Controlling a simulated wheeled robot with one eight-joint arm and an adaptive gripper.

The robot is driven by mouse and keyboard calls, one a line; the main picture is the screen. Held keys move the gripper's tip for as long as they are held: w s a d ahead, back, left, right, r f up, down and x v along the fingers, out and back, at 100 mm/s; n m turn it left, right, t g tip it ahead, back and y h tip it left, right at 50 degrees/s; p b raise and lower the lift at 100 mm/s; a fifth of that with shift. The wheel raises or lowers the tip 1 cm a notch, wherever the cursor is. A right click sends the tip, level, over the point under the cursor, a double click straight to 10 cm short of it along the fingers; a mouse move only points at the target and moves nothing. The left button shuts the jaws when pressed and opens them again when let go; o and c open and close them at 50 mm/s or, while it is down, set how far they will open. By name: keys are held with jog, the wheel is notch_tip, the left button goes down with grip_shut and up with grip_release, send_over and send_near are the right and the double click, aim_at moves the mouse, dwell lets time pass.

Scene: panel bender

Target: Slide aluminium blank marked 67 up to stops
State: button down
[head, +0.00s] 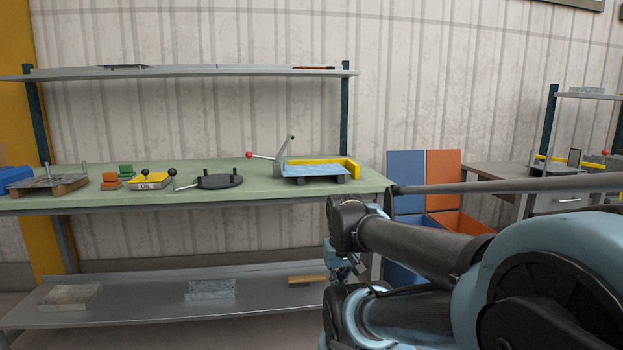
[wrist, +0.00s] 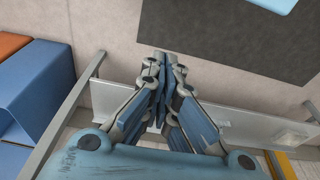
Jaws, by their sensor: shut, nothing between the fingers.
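A pale blue-grey sheet (head: 314,169) lies on a fixture at the right end of the green bench (head: 80,200). Yellow stops (head: 352,170) stand along its back and right sides. No number can be read, so I cannot tell whether this sheet is the blank marked 67. Whether the sheet touches the stops is too small to tell. My gripper (wrist: 165,65) is shut and empty in the wrist view.
The lower shelf (head: 140,310) holds several pieces. Blue (head: 406,165) and orange (head: 442,170) panels stand right of the bench.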

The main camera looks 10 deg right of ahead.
jog(key=shift+w+a, duration=0.15)
jog(key=shift+a, duration=0.1)
jog(key=w+r+t, duration=0.1)
jog(key=w+r, duration=1.3)
jog(key=w, duration=0.4)
jog(key=w+r, duration=1.4)
jog(key=w, duration=0.3)
jog(key=shift+w+f, duration=2.05)
jog(key=shift+f, duration=0.15)
jog(key=shift+w+f, duration=2)
jog(key=shift+f, duration=0.2)
